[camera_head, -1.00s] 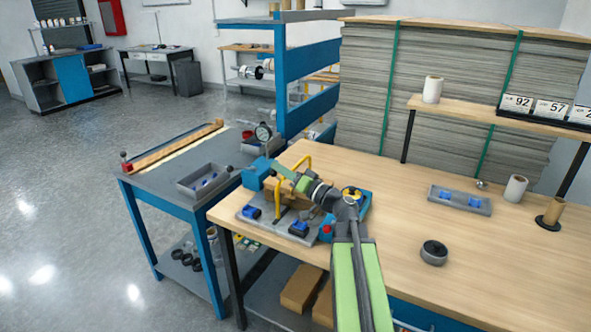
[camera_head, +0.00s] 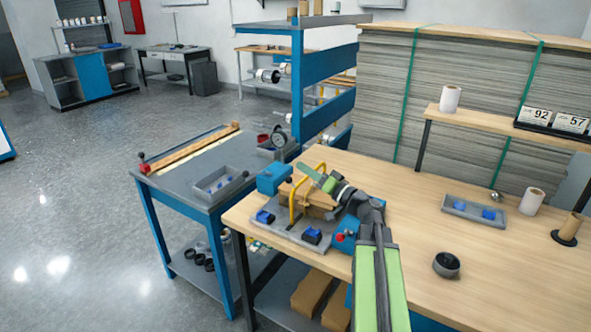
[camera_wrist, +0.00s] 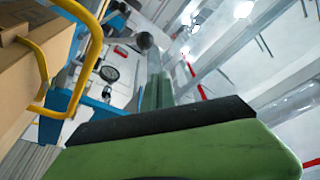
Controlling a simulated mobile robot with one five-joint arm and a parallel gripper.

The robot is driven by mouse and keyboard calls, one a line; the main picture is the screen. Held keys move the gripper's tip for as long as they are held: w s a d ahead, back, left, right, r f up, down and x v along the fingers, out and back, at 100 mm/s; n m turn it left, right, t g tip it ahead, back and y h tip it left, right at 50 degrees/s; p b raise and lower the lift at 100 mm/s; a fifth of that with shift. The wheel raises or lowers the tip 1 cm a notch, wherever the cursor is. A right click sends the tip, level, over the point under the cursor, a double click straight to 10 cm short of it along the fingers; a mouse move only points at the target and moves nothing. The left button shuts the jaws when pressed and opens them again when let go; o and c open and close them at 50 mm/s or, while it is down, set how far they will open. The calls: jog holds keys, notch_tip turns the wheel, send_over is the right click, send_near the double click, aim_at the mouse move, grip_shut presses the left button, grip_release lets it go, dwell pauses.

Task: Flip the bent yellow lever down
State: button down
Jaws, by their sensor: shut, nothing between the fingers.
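The bent yellow lever (camera_head: 293,206) stands up on a small laminating machine (camera_head: 318,212) at the left end of the wooden bench. In the wrist view its yellow bar (camera_wrist: 84,62) curves up at the left, close beside the near finger. My gripper (camera_head: 309,172) has green fingers and is shut and empty. It is level with the upper part of the lever and hides some of it. I cannot tell whether they touch. The near green finger with its black pad fills the bottom of the wrist view.
A blue block (camera_head: 272,179) and a blue housing with a red button (camera_head: 340,238) flank the lever. A grey tray (camera_head: 466,211), a dark ring (camera_head: 446,265) and a white roll (camera_head: 531,201) stand on the bench at right. A grey side table (camera_head: 190,165) adjoins at left.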

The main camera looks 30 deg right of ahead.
jog(key=v, duration=0.7)
jog(key=shift+s+d+b, duration=0.15)
jog(key=shift+d+b, duration=0.05)
jog(key=shift+b, duration=0.25)
